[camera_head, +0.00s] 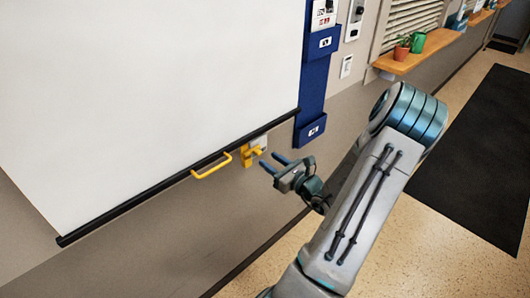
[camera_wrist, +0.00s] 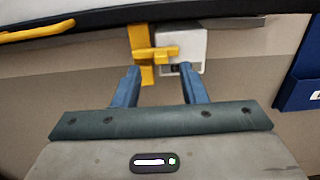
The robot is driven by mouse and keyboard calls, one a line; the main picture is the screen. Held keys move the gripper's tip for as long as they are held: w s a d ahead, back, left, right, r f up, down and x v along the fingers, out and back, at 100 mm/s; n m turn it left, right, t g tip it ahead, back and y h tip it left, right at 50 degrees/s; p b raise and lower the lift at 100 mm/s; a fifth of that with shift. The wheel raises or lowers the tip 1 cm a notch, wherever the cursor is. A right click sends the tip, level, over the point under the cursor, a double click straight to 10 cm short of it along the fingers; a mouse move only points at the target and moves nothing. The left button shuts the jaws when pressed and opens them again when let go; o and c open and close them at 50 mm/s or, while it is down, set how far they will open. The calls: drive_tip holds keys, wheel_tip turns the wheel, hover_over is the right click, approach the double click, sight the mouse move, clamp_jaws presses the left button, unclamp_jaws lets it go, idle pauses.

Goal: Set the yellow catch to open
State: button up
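The yellow catch (camera_head: 253,154) is on the wall just below the black bottom bar of a white screen, right of a yellow handle (camera_head: 212,166). In the wrist view the catch (camera_wrist: 150,53) has an upright strip and a crosswise bar, beside a white plate (camera_wrist: 186,49) with a small dark mark. My gripper (camera_head: 273,164) is a little right of and below the catch, apart from it. In the wrist view its two blue fingers (camera_wrist: 159,80) are spread with nothing between them, and the catch lies beyond their tips.
The white screen (camera_head: 150,80) covers much of the wall, its black bar (camera_head: 130,200) along the bottom. A blue wall panel (camera_head: 313,90) stands to the right. A wooden shelf (camera_head: 420,55) with pots is farther right. A dark mat (camera_head: 480,150) lies on the floor.

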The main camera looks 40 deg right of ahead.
sight(260, 153)
drive_tip(key=shift+w+a+p, duration=0.15)
drive_tip(key=shift+w+p, duration=0.15)
drive_tip(key=shift+w, duration=1.9)
drive_tip(key=shift+c, duration=0.4)
